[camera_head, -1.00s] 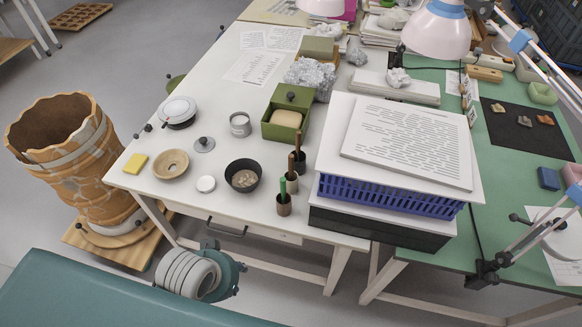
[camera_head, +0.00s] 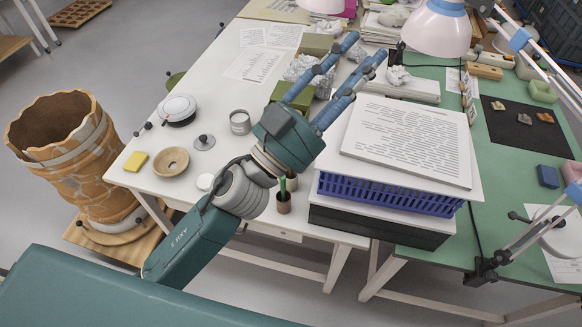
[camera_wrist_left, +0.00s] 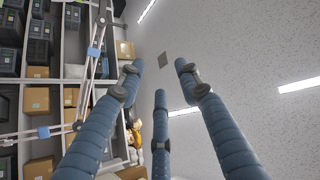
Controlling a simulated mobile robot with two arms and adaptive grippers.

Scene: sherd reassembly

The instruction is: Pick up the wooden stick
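My left gripper (camera_head: 364,47) reaches over the white table with its blue fingers spread and nothing between them. In the left wrist view its fingers (camera_wrist_left: 160,72) are also apart and empty, facing the ceiling and shelves. No plain wooden stick is clearly visible; the cups that stood behind the green one are hidden by my left gripper and arm. My right gripper is not in view.
A stack with a printed board (camera_head: 410,142) and a blue basket (camera_head: 385,196) stands right of my left gripper. The green box (camera_head: 300,97) is partly covered by the fingers. A wooden bowl (camera_head: 171,163), yellow sponge (camera_head: 136,162) and tin (camera_head: 240,123) stand to the left.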

